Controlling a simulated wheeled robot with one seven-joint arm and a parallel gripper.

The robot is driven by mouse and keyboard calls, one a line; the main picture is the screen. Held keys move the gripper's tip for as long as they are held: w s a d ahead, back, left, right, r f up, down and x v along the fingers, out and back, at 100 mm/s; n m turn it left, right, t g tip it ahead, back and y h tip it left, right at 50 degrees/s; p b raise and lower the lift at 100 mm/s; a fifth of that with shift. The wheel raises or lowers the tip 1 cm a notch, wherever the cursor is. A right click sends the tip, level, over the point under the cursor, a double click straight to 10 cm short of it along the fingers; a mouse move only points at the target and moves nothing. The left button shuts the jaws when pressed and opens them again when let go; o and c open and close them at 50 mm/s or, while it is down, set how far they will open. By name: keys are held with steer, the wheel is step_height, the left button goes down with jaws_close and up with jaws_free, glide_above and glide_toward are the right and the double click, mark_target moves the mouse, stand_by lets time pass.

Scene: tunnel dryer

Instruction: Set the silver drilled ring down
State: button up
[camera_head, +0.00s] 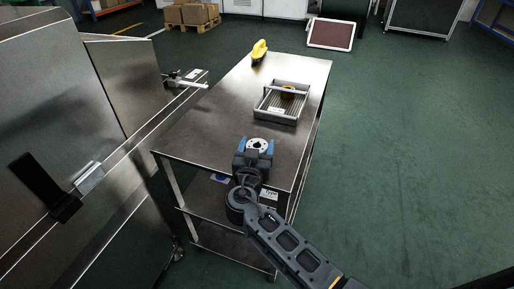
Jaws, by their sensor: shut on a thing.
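My gripper (256,148) is over the near end of a steel trolley table (194,127), its blue fingers on either side of the silver drilled ring (259,144). It is shut on the ring, which shows as a pale disc with a dark centre hole. I cannot tell whether the ring touches the table top or hangs above it. My gripper body hides part of the near table edge.
A grey tray (262,112) with a dark yellow part (288,89) in it stands farther along the table. A yellow object (259,50) stands at the far end. A steel machine (60,110) is to the left. Table top left of my gripper is bare.

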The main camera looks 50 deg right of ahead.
steer(key=shift+f+b, duration=0.1)
steer(key=shift+b, duration=0.3)
steer(key=o, duration=1.3)
steer(key=shift+r+p, duration=0.25)
steer(key=shift+p, duration=0.65)
